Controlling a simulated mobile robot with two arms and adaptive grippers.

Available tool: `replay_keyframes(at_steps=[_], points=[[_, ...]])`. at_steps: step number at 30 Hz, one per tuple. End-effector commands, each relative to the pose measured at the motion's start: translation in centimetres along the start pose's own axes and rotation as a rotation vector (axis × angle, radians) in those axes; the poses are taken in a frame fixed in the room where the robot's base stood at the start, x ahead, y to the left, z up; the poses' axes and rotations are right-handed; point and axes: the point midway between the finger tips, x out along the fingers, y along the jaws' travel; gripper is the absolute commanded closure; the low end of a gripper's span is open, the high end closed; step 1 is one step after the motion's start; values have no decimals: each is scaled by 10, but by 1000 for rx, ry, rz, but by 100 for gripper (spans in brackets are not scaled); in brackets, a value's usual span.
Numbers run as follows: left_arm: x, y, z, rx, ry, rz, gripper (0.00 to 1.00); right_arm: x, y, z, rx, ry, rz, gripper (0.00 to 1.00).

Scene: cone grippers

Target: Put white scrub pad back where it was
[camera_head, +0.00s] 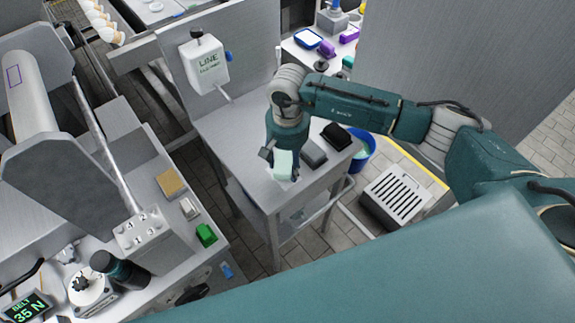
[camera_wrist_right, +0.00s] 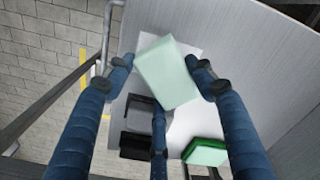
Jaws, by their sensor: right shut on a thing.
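The white scrub pad, a pale mint-white block (camera_head: 283,162), is held by my right gripper (camera_head: 279,158) over the front part of a grey metal table (camera_head: 248,140). In the right wrist view, the pad (camera_wrist_right: 168,72) sits tilted between the fingers of the gripper (camera_wrist_right: 162,66). A white patch (camera_wrist_right: 186,124) on the table top shows below the pad. I cannot tell whether the pad touches the table. A dark grey pad (camera_head: 313,152) and a black pad (camera_head: 337,136) lie beside it. A green pad (camera_wrist_right: 205,152) shows in the right wrist view. My left gripper is not in view.
A blue bucket (camera_head: 363,152) and a slotted grey box (camera_head: 396,196) stand to the right.

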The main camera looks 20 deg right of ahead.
Motion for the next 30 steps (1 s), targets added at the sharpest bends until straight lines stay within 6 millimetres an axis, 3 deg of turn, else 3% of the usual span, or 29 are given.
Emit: replay_keyframes(at_steps=[6, 17, 18, 20, 30], points=[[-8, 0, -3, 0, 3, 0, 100, 28, 0, 1, -1, -3, 0, 60], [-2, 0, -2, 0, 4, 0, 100, 33, 0, 0, -1, -1, 0, 60], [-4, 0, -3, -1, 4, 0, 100, 31, 0, 0, -1, -1, 0, 38], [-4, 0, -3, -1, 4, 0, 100, 31, 0, 0, -1, -1, 0, 27], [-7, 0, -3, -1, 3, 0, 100, 28, 0, 0, -1, -1, 0, 27]])
